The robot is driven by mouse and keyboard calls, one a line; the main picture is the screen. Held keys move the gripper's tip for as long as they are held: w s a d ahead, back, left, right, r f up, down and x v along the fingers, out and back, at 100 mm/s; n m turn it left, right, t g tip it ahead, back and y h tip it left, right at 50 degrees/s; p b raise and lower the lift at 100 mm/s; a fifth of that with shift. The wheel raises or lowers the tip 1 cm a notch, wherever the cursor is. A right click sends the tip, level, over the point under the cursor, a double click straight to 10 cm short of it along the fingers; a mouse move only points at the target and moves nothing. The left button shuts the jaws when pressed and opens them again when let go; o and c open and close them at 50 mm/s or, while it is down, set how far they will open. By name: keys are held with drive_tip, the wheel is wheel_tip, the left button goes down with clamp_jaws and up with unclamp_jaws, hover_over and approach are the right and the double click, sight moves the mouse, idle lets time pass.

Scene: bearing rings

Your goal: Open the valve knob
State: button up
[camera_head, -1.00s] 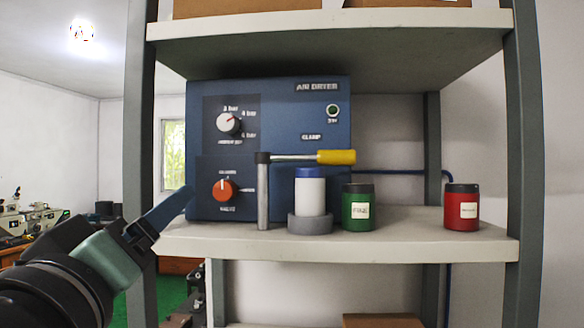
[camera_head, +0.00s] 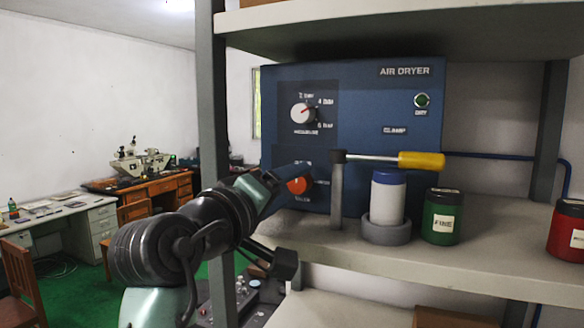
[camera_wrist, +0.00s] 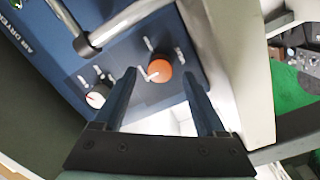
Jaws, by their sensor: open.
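The orange-red valve knob (camera_head: 299,185) sits low on the front of the blue air dryer (camera_head: 355,90), under a white pressure knob (camera_head: 303,112). My gripper (camera_head: 283,178) is at the left front of the dryer, just left of the valve knob, and partly hides the panel there. In the wrist view the valve knob (camera_wrist: 159,71) shows ahead, between the lines of the two blue fingers of my gripper (camera_wrist: 162,85). The fingers are apart and nothing is held. The knob's white pointer is toward the lower left in the wrist view.
A clamp lever with a yellow handle (camera_head: 421,160) stands right of the knob, before the dryer. A white bottle (camera_head: 387,200) in a grey holder, a green jar (camera_head: 442,217) and a red jar (camera_head: 567,230) stand on the shelf (camera_head: 400,262). A grey post (camera_head: 212,120) is at left.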

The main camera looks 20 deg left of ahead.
drive_tip(key=shift+w+d, duration=0.1)
drive_tip(key=shift+w, duration=0.75)
clamp_jaws()
